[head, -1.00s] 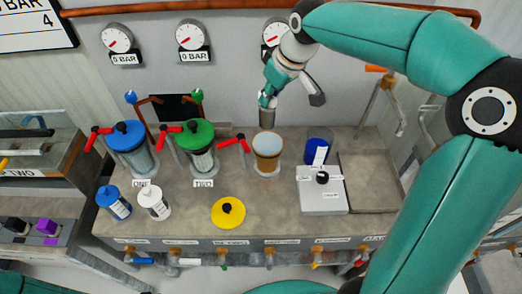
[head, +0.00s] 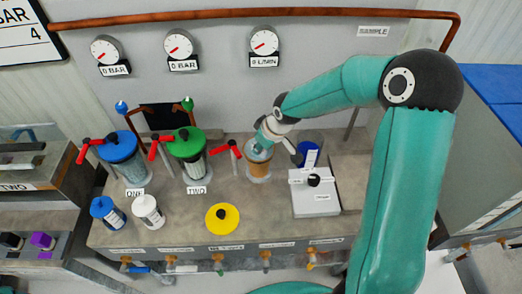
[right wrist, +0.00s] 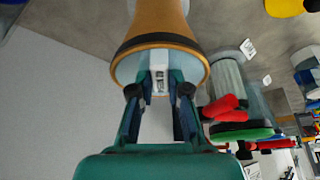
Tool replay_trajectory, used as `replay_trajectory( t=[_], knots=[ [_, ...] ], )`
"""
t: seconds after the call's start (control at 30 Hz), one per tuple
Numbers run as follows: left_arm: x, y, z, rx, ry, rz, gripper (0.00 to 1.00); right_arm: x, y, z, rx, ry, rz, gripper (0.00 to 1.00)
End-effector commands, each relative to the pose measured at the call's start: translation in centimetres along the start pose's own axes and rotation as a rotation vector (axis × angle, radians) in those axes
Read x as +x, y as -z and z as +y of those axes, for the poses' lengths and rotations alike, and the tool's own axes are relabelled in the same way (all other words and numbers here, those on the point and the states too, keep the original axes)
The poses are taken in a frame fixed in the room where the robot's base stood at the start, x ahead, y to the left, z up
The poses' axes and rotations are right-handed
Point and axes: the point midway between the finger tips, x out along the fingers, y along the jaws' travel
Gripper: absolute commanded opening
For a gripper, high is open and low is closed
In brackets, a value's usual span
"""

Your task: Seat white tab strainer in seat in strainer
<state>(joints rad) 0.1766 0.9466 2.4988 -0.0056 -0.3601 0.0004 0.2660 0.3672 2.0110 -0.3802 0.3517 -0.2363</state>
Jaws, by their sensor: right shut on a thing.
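The strainer (head: 260,170) is an amber-brown cup standing on the bench at the centre of the head view. My right gripper (head: 262,142) is over its mouth. In the right wrist view the gripper (right wrist: 160,90) is shut on the white tab (right wrist: 159,72) of the white tab strainer. The tab stands at the open mouth of the amber cup (right wrist: 158,22). The strainer's body is not seen outside the cup; how deep it sits inside is hidden. My left gripper is not in view.
Left of the strainer stand the green-lidded housing (head: 189,150) and the blue-lidded housing (head: 120,155), with red handles between. A yellow lid (head: 222,217) lies in front. A grey box (head: 316,200) and a blue container (head: 308,152) stand to the right.

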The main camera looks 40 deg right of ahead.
Motion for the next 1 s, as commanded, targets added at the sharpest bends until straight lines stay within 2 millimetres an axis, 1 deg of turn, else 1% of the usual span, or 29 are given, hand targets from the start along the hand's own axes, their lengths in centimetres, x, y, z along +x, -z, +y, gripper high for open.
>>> replay_trajectory(
  t=[0.03,0.17,0.43,0.53,0.57,0.6,0.87,1.0],
  knots=[
    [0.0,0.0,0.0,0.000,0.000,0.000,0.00,0.8,-0.3,0.0,0.000,0.002,-0.003,0.00],
    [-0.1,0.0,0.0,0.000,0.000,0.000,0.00,1.9,-0.8,0.0,0.000,0.002,-0.001,0.00],
    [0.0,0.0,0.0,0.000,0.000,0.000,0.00,2.0,-0.8,0.0,-0.001,0.001,0.001,0.00],
    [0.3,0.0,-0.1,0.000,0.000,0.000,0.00,2.4,-0.9,-0.1,-0.002,0.001,0.001,0.00],
    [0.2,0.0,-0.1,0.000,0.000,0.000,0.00,2.3,-0.8,-0.1,-0.002,0.001,0.001,0.19],
    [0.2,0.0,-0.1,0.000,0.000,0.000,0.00,2.2,-0.8,-0.1,-0.002,0.001,0.001,0.26],
    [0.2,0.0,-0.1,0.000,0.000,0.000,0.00,2.2,-0.8,-0.1,-0.002,0.001,0.000,0.26],
    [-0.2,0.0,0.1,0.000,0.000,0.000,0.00,1.9,-0.7,-0.1,-0.003,0.001,0.000,0.26]
  ],
)
